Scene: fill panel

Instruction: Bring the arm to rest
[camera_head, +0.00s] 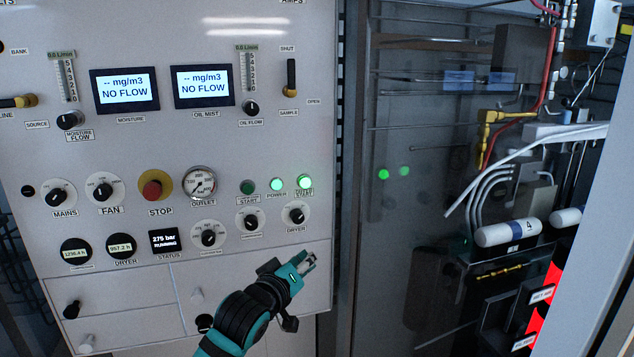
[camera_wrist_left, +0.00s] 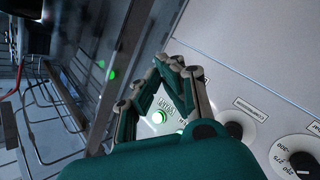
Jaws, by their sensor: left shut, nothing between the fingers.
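My left gripper (camera_head: 304,262) is in front of the lower right part of the control panel (camera_head: 125,205), just below the DRYER knob (camera_head: 296,215). It is shut with nothing between its fingers. In the left wrist view the gripper (camera_wrist_left: 165,72) points along the panel face, and a lit green lamp (camera_wrist_left: 159,116) shows between its finger linkages. Whether the fingertips touch the panel cannot be told. My right gripper is in neither view.
The red STOP button (camera_head: 152,190) sits on a yellow base, left of the OUTLET gauge (camera_head: 200,184). Two screens (camera_head: 127,90) read NO FLOW. A status display (camera_head: 164,240) reads 275 bar, RUNNING. Right of the panel, an open-looking bay holds a white cylinder (camera_head: 508,233), pipes and hoses.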

